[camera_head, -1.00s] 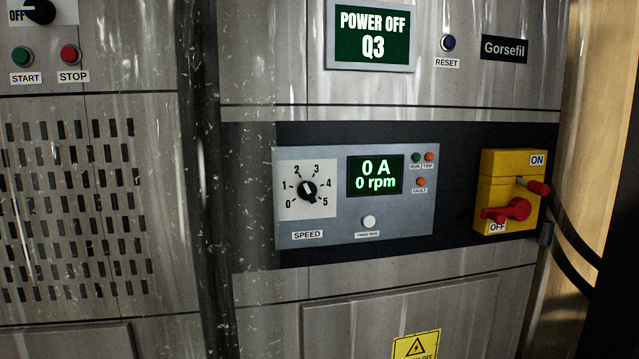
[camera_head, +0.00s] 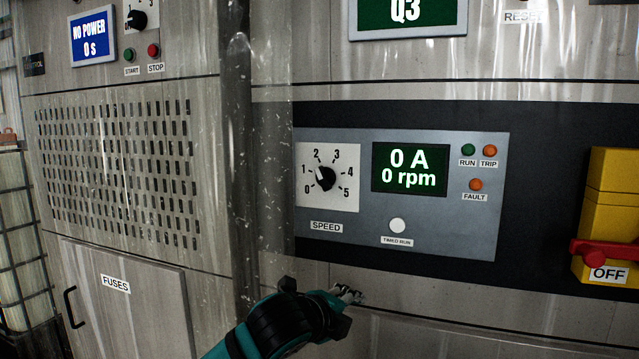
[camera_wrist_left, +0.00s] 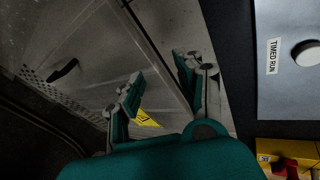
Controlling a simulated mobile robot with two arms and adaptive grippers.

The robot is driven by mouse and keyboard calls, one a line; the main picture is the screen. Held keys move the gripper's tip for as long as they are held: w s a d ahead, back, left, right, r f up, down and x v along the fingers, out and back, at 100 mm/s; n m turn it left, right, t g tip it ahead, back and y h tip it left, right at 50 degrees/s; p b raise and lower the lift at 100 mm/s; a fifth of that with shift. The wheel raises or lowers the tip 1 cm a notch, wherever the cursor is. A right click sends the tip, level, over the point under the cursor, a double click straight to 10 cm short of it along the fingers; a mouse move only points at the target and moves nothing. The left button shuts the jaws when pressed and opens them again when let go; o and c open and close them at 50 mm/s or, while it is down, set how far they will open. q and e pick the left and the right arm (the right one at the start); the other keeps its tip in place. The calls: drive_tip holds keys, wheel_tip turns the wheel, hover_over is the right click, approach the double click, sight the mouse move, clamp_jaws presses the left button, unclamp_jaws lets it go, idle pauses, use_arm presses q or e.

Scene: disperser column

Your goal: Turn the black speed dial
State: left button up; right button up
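The black speed dial (camera_head: 325,179) sits on a white square scale marked 0 to 5, at the left of a grey control panel (camera_head: 465,225) in the head view. Its white mark points up and left, roughly between 1 and 2. My left gripper (camera_head: 349,294) comes in from below, under the panel and below the dial, apart from both. In the left wrist view its two fingers (camera_wrist_left: 163,78) stand apart with nothing between them. The dial is outside the left wrist view. My right gripper is not in view.
The panel display (camera_head: 410,169) reads 0 A, 0 rpm. A white timed run button (camera_head: 398,225) lies below it; small coloured lamps are at its right. A yellow switch box with a red handle (camera_head: 603,251) protrudes at the far right. The cabinet front around the dial is clear.

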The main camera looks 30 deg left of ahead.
use_arm(q)
drive_tip(key=s+a+r+m+t+y, duration=0.2)
drive_tip(key=s+r+m, duration=0.4)
drive_tip(key=r, duration=0.6)
drive_tip(key=s+a+r+m+t+y, duration=0.1)
drive_tip(key=s+a+r+m+t, duration=0.15)
drive_tip(key=s+r, duration=0.65)
drive_tip(key=p, duration=0.9)
approach(319, 175)
drive_tip(key=shift+m+y, duration=0.25)
drive_tip(key=shift+y, duration=0.15)
drive_tip(key=x, duration=0.4)
drive_tip(key=p+x, duration=0.1)
drive_tip(key=x, duration=0.3)
drive_tip(key=shift+d, duration=0.2)
drive_tip(key=shift+w+a+f+p, duration=0.1)
drive_tip(key=shift+w+p, duration=0.2)
drive_tip(key=shift+w, duration=0.15)
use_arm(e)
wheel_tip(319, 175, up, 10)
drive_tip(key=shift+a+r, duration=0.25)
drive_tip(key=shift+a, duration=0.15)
use_arm(q)
clamp_jaws()
